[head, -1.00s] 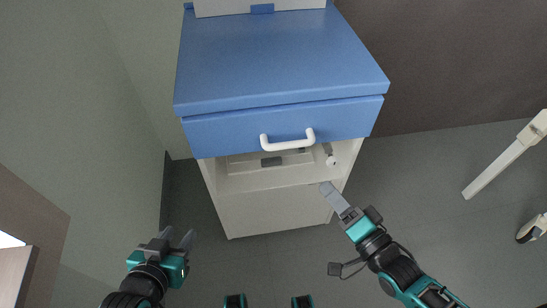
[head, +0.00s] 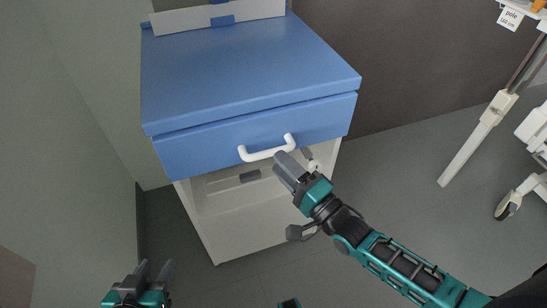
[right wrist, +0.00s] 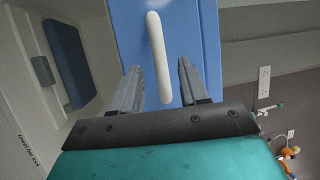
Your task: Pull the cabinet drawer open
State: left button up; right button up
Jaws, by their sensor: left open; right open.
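The cabinet (head: 240,216) is white with a blue top and a blue drawer (head: 213,143). The drawer front carries a white bar handle (head: 267,151) and looks closed. My right gripper (head: 281,160) is just below the right end of the handle in the head view. In the right wrist view the handle (right wrist: 157,57) lies ahead, its near end between the two open fingers (right wrist: 160,80) in the picture. I cannot tell whether they touch it. My left gripper (head: 157,268) is open and empty at the lower left, away from the cabinet.
Below the drawer is an open shelf space (head: 245,179). A grey-green wall (head: 80,100) stands left of the cabinet. White stand legs (head: 470,145) and a caster (head: 507,206) are at the right. The floor in front of the cabinet is clear.

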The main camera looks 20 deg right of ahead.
jog(key=x, duration=0.3)
jog(key=shift+w+a, duration=0.2)
grip_shut()
dwell(0.3)
